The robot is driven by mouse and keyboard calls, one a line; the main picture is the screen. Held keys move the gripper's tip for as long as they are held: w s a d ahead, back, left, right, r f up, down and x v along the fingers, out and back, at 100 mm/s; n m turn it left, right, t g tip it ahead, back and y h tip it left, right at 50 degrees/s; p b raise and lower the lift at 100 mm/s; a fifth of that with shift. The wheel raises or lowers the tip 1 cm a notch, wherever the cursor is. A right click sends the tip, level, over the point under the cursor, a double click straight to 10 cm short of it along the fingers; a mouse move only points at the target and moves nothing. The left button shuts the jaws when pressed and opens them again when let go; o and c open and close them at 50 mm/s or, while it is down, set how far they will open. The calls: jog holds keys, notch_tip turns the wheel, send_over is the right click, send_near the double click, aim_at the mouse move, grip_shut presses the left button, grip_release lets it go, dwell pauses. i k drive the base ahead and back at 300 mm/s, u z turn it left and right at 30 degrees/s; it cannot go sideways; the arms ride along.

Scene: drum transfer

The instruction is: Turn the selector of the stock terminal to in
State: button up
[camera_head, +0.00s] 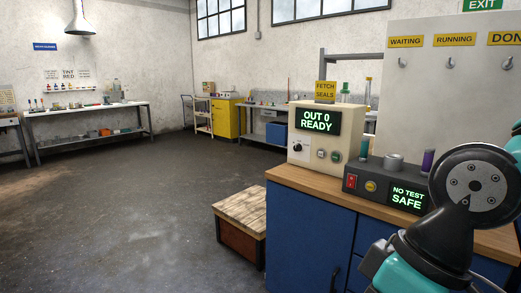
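The stock terminal appears to be the beige box (318,161) on the left end of the wooden worktop. Its screen (318,121) reads "OUT 0 READY" in green. A dark round selector knob (298,147) sits low on the left of its front face. The knob is too small to read its exact setting, though the screen shows OUT. Two small round buttons are to its right. My teal and dark arm fills the lower right corner, to the right of the terminal. My gripper is not in view.
A dark grey tester (364,188) reading "NO TEST SAFE" stands right of the terminal, partly behind my arm. The worktop (335,187) tops a blue cabinet (310,228). A wooden-topped crate (243,212) stands on the floor left of it. The floor further left is open.

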aim_at(298, 148)
jog(key=u, duration=0.8)
jog(key=i, duration=0.9)
jog(key=u, duration=0.8)
jog(key=i, duration=1.1)
jog(key=z, duration=0.4)
jog(key=i, duration=0.85)
jog(key=z, duration=1.3)
jog(key=i, duration=0.55)
jog(key=z, duration=0.45)
